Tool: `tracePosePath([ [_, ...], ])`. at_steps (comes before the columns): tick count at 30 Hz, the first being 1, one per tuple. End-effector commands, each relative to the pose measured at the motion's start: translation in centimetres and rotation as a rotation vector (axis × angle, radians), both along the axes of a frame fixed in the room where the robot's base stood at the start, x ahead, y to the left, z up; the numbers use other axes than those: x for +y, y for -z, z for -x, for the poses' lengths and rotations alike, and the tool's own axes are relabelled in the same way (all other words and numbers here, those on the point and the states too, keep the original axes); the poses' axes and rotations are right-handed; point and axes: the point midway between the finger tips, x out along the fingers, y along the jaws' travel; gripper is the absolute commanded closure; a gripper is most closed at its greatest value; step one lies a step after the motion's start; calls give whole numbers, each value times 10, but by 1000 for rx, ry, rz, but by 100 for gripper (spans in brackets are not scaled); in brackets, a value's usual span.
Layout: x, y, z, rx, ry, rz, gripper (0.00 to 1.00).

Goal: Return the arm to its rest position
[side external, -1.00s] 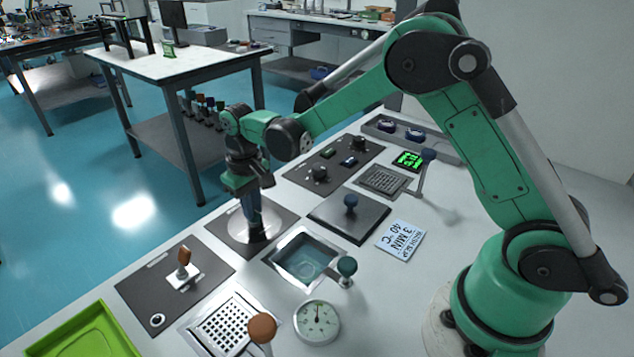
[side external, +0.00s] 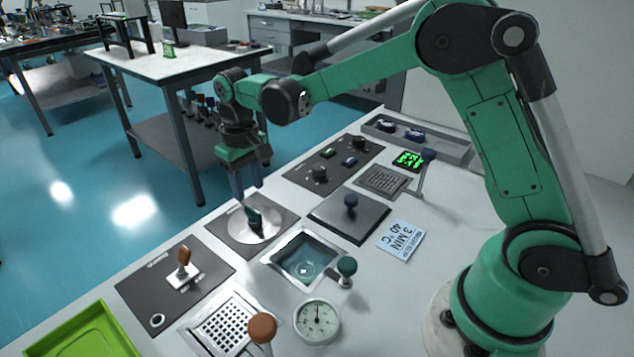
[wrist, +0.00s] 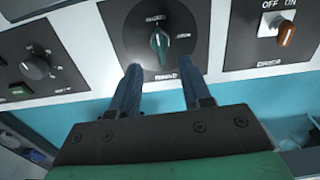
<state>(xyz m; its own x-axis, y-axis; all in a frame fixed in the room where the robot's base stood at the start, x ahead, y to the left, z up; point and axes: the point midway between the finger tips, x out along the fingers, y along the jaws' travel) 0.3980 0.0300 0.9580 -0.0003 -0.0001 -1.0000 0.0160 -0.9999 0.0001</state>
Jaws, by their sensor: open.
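My gripper (side external: 247,196) is open and empty, with its two blue fingers pointing down above the work table. It is just above and beside a dark green knob (side external: 253,217) on a round silver dial plate set in a dark panel. In the wrist view the knob (wrist: 158,45) stands upright beyond the open fingertips (wrist: 166,85), apart from them. My green arm reaches from its base at the right over the table to this panel.
A panel with an orange-brown toggle switch (side external: 183,257) lies nearer the camera. A square basin (side external: 304,257) with a teal-knobbed lever, a round gauge (side external: 317,320), a blue-knobbed plate (side external: 349,212) and a green tray (side external: 83,333) are also on the table. The space above is clear.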

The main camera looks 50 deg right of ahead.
Motion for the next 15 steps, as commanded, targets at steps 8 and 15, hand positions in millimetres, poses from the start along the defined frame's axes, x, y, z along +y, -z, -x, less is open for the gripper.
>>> tracePosePath([
  [8, 0, -5, 0, 0, 0, 0, 57],
  [15, -3, -18, 7, -37, 1, -3, 57],
])
